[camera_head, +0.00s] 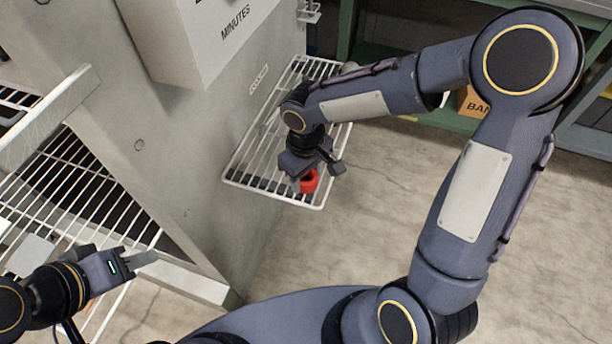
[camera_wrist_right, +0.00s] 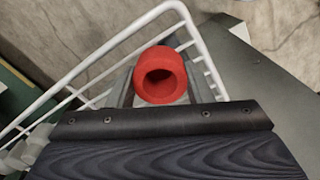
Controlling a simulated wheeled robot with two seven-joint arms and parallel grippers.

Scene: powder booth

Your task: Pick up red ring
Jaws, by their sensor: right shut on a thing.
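The red ring (camera_head: 309,182) is at the tips of my right gripper (camera_head: 312,177), over the front part of a white wire shelf (camera_head: 241,182). In the right wrist view the red ring (camera_wrist_right: 161,75) sits between the fingers, with its round opening facing the camera. My right gripper is shut on it. I cannot tell whether the ring still touches the shelf. My left gripper (camera_head: 140,260) is at the lower left, away from the ring, in front of another wire rack.
A grey panel (camera_head: 165,130) stands left of the wire shelf, with a white box (camera_head: 205,40) on it. A larger wire rack (camera_head: 75,185) is at the left. A green shelf unit (camera_head: 440,118) stands at the back right. The concrete floor (camera_head: 370,220) is open.

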